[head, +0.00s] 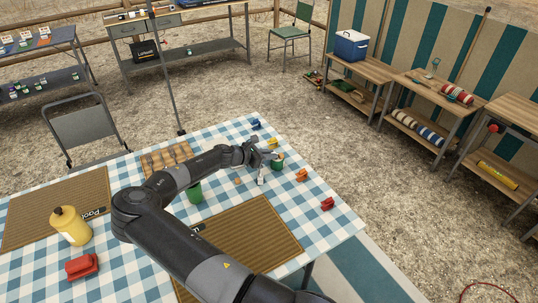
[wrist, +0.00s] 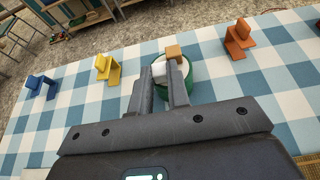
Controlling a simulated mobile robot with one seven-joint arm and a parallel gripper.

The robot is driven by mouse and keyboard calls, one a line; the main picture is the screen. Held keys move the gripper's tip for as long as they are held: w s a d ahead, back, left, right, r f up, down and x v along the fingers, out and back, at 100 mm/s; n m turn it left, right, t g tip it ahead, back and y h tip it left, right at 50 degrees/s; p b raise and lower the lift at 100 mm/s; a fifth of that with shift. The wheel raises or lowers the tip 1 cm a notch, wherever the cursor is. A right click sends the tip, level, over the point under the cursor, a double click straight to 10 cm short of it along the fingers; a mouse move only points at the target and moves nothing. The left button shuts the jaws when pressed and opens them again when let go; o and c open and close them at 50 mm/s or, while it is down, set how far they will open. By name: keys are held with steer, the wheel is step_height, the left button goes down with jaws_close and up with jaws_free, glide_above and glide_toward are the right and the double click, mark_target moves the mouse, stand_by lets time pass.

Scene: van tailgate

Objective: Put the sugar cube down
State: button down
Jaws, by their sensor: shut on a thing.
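In the head view my gripper (head: 266,155) is over the table's far right part, close beside or above the green cup (head: 278,163).
Blue (head: 256,124), yellow (head: 272,141), orange (head: 302,175) and red (head: 327,203) clips line the checked table's (head: 345,222) far edge. Another green cup (head: 194,192) is near my arm. A yellow bottle (head: 70,226) and red object (head: 82,267) stand at left. Bare cloth shows between the clips.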

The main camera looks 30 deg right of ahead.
steer(key=shift+f, duration=0.1)
steer(key=c, duration=1.4)
jaws_free()
